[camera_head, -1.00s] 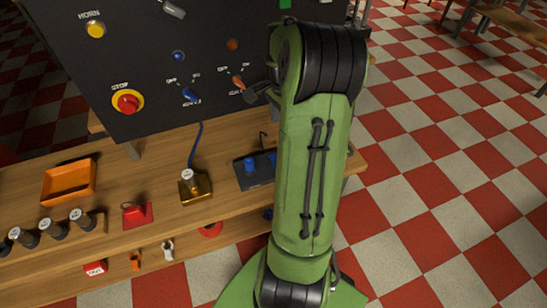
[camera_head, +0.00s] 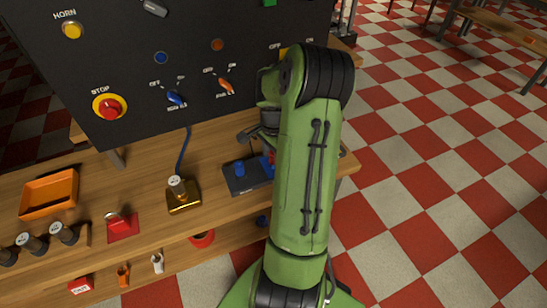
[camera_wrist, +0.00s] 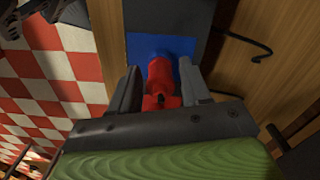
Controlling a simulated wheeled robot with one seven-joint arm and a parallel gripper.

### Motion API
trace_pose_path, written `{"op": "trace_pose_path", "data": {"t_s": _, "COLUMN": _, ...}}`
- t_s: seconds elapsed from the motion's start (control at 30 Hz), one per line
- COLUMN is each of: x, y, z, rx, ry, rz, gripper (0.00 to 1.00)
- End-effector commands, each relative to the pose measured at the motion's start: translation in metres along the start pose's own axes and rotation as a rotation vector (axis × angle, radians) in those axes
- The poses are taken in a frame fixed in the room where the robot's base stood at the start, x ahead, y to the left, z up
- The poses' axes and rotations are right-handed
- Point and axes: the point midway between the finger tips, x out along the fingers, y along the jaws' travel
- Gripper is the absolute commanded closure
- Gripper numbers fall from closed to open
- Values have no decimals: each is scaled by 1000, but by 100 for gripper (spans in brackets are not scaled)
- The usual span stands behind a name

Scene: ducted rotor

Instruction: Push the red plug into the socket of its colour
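The red plug (camera_wrist: 160,78) stands between my gripper's two fingers in the wrist view, with a blue square (camera_wrist: 141,48) behind it. A bit of red (camera_head: 270,157) shows beside my arm in the head view, at the right end of a dark board (camera_head: 232,186). My gripper (camera_wrist: 160,85) is low over that board, its fingers on either side of the plug with narrow gaps at the tips. It looks open around it. The plug's lower end is hidden, so I cannot tell how it sits. No red socket can be made out.
A blue plug (camera_head: 239,169) stands on the board's left part. A brass block (camera_head: 183,197) with a corded plug is left of it. The black panel (camera_head: 130,60) with switches rises behind the wooden bench (camera_head: 150,180). An orange tray (camera_head: 50,193) lies far left.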

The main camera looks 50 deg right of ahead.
Motion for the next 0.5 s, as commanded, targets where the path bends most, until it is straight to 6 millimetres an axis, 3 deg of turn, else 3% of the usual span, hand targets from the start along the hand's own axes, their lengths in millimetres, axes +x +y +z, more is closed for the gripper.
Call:
{"op": "trace_pose_path", "data": {"t_s": 0.03, "x": 0, "y": 0, "z": 0, "rx": 0, "ry": 0, "rz": 0, "gripper": 61}}
{"op": "trace_pose_path", "data": {"t_s": 0.3, "x": 0, "y": 0, "z": 0, "rx": 0, "ry": 0, "rz": 0, "gripper": 100}}
{"op": "trace_pose_path", "data": {"t_s": 0.5, "x": -1, "y": 0, "z": 0, "rx": 0, "ry": 0, "rz": -1, "gripper": 100}}
